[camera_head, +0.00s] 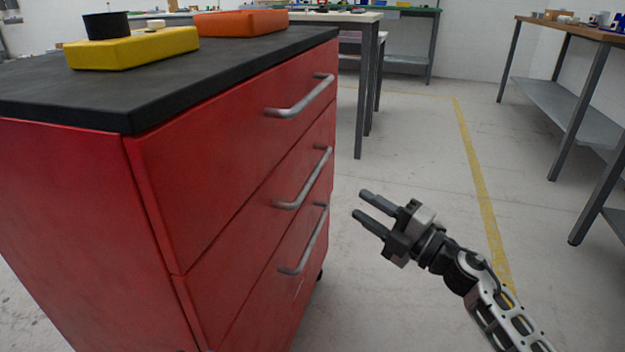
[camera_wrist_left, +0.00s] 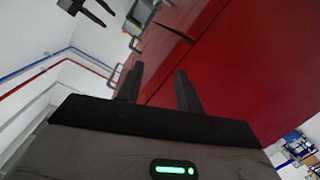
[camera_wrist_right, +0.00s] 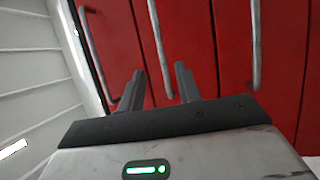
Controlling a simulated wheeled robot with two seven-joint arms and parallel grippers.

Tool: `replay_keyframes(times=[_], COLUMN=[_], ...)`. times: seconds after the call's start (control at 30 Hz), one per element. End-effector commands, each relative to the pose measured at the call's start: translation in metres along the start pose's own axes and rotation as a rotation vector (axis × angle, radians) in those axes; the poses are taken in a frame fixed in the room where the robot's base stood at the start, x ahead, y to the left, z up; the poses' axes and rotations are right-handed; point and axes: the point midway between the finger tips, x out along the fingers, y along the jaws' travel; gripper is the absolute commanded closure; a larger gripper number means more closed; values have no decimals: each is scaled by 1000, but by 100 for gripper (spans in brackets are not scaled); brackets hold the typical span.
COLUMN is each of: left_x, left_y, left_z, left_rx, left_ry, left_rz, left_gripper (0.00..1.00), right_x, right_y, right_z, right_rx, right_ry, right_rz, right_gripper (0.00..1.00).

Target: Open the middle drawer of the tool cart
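The red tool cart (camera_head: 75,190) has three drawers, all looking shut. The middle drawer (camera_head: 245,240) has a grey bar handle (camera_head: 305,180), with one handle above and one below. My right gripper (camera_head: 359,203) is open and empty, apart from the cart, to the right of the handles with its fingers pointing at the drawer fronts. In the right wrist view the middle handle (camera_wrist_right: 158,40) runs between the fingertips' directions, ahead of them. My left gripper (camera_wrist_left: 159,69) is open and empty beside a red cart face in the left wrist view; the head view does not show it.
On the cart's black top (camera_head: 200,85) lie a yellow block (camera_head: 135,48) with a black cylinder and an orange block (camera_head: 240,22). Open floor (camera_head: 410,160) lies right of the cart. A workbench (camera_head: 575,75) stands at the right; tables stand behind.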

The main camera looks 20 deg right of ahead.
Motion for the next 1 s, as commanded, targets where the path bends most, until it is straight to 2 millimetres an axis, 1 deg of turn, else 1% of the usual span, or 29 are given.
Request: replay_keyframes(times=[0.03,0.3,0.5,0.6,0.7,0.83,1.0], left_x=[0,1,2,2,2,1,0], left_y=[0,2,3,4,4,6,8], left_z=[0,-1,-1,-1,-1,-4,-8], left_rx=[-4,-33,-60,-74,-83,-88,-88], left_ry=[4,26,43,48,52,60,70], left_rz=[3,22,39,47,52,57,61], left_gripper=[64,64,64,64,64,64,64], right_x=[11,70,109,122,131,135,136], right_y=[1,0,0,-1,0,0,0], right_z=[0,0,0,0,0,0,0], right_rx=[0,2,4,3,3,4,4], right_ry=[0,-1,-1,-2,-2,-3,-3], right_rz=[4,5,4,4,3,2,1], right_gripper=[66,66,66,66,66,66,66])
